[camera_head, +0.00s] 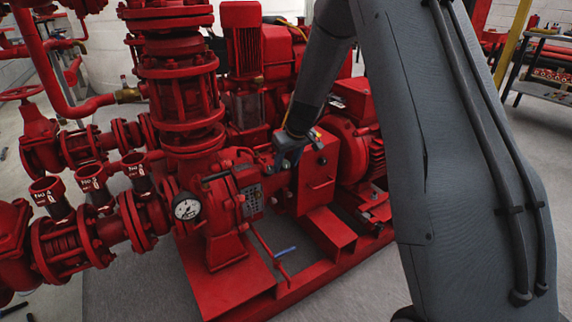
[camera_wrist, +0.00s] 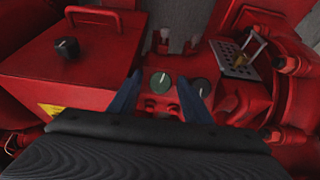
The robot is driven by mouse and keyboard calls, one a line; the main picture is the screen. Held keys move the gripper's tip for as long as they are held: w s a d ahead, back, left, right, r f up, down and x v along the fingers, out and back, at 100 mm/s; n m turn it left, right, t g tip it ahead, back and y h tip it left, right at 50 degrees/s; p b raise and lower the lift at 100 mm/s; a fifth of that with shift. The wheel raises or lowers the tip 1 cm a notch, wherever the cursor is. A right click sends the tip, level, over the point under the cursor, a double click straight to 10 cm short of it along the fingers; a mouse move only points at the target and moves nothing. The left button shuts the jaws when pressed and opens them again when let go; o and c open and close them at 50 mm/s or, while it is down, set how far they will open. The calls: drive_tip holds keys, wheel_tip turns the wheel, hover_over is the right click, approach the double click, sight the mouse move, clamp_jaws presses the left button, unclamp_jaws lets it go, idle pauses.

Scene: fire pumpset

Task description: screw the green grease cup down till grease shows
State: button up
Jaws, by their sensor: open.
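The green grease cup (camera_wrist: 160,80) shows in the wrist view as a round green cap with a slot mark, on the red pump between the two blue fingers of my gripper (camera_wrist: 160,97). The fingers stand apart, one on each side of the cup, and I cannot tell whether either touches it. In the head view my gripper (camera_head: 288,150) reaches down at the pump's bearing housing, beside a red box, and the cup is hard to make out there. No grease can be made out.
A dark round cap (camera_wrist: 202,87) sits close to the right finger. A red box with a black knob (camera_wrist: 67,48) is at left, and a perforated plate (camera_wrist: 237,60) at right. A pressure gauge (camera_head: 187,208) and red pipework crowd the pump's left side.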

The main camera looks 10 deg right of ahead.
drive_tip(key=c, duration=1)
drive_tip(key=shift+c, duration=0.2)
drive_tip(key=shift+d, duration=0.1)
drive_tip(key=m+y, duration=0.1)
drive_tip(key=m, duration=0.2)
drive_tip(key=m+y, duration=0.1)
drive_tip(key=m, duration=0.1)
drive_tip(key=shift+d+m+y+b, duration=0.15)
drive_tip(key=shift+m+y+b, duration=0.15)
drive_tip(key=shift+m+b, duration=0.1)
drive_tip(key=m+y, duration=0.1)
drive_tip(key=m, duration=0.1)
drive_tip(key=m+y, duration=0.1)
drive_tip(key=m, duration=0.2)
drive_tip(key=shift+d+t+b, duration=0.1)
drive_tip(key=shift+t+b, duration=0.2)
drive_tip(key=shift+t, duration=0.1)
drive_tip(key=shift+m, duration=0.3)
drive_tip(key=o, duration=1)
drive_tip(key=shift+f, duration=0.1)
